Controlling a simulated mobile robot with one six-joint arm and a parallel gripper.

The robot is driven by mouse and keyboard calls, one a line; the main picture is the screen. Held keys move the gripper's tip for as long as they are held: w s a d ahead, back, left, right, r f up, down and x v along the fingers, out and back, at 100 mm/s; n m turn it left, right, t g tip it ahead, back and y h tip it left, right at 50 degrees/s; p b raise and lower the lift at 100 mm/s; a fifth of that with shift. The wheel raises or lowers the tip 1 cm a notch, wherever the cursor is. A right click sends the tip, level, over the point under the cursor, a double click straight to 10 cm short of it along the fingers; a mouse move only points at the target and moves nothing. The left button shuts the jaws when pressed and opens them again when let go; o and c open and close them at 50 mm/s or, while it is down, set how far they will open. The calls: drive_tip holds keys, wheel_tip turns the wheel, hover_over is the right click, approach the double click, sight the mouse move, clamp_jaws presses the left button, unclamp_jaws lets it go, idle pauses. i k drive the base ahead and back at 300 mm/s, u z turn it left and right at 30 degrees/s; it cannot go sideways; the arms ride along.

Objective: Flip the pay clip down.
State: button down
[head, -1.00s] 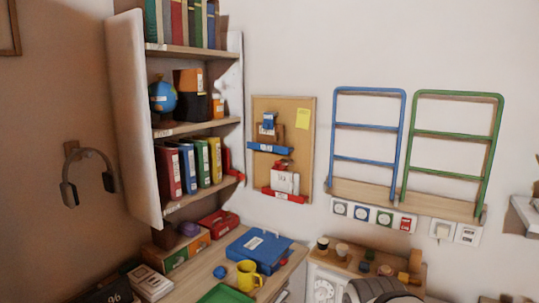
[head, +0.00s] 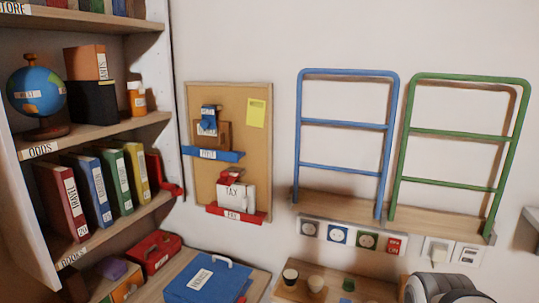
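A cork board (head: 259,160) hangs on the wall in the head view. Its upper holder is a blue bar (head: 231,157) with a small label, with a brown piece (head: 222,142) and an upright blue piece with a white label (head: 208,122) above it. Its lower holder is a red bar (head: 253,217) with a small white label, and a white card (head: 236,196) marked "TAX" stands there below a small red and dark piece (head: 230,176). The bar labels are too small to read surely, so I cannot tell which is the pay clip. My gripper is not in view.
A bookshelf (head: 95,136) with binders and a globe (head: 37,90) stands left of the board. Blue (head: 346,125) and green (head: 454,134) wall frames are to the right, above sockets. A blue case (head: 205,281) lies below the board. My grey arm part shows at lower right.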

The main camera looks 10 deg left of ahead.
sight(227, 175)
drive_tip(key=u, duration=0.15)
drive_tip(key=i, duration=0.95)
drive_tip(key=u, duration=0.7)
